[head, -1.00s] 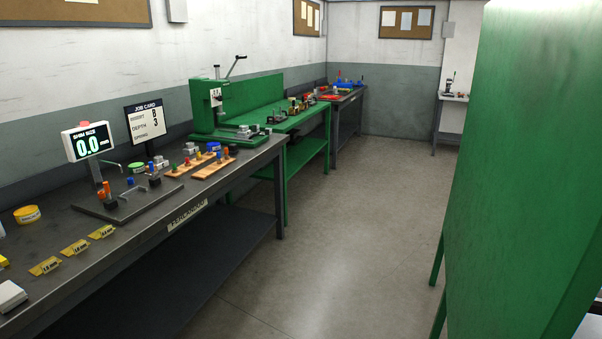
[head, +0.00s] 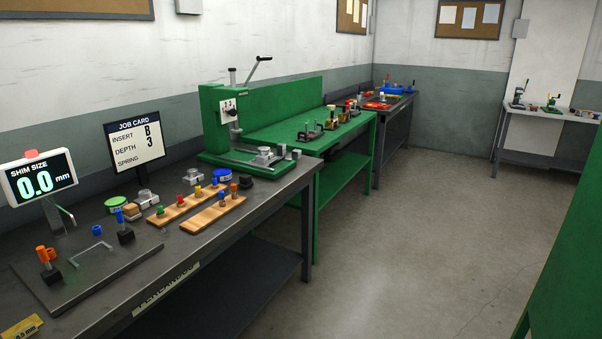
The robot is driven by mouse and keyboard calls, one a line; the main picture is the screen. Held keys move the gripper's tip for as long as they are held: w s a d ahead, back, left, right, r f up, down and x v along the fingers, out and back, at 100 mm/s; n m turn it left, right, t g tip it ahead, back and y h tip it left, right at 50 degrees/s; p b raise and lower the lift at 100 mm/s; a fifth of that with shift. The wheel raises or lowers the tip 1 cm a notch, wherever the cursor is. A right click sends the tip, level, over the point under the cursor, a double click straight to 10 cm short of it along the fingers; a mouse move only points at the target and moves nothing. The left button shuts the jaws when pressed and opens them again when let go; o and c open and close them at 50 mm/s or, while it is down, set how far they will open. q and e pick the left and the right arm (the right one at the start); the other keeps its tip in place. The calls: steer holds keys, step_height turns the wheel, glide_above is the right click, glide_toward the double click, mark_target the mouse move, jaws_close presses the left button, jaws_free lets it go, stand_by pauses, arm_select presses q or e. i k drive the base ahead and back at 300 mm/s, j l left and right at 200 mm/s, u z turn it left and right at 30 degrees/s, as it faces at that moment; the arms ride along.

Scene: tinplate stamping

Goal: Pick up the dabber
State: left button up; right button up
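I cannot tell for certain which object is the dabber. Small tools and parts stand on the dark near bench (head: 262,204), among them a small tan block (head: 132,211) next to a round green tin (head: 118,204). More small items stand on the green bench (head: 345,128) further back, too small to identify. Neither of my grippers shows in the head view.
A shim size display (head: 40,180) and a job card (head: 134,142) stand on the near bench. A green press (head: 222,120) stands at its far end. Wooden peg boards (head: 212,213) lie in front. Open floor (head: 420,230) lies to the right; a green panel (head: 570,270) edges it.

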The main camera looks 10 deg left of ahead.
mark_target(246, 179)
steer(key=i+l+u, duration=0.1)
steer(key=i+u, duration=0.2)
steer(key=i, duration=0.25)
steer(key=i+l+u, duration=0.3)
steer(key=i, duration=0.25)
steer(key=i+l+u, duration=0.3)
steer(key=i, duration=0.25)
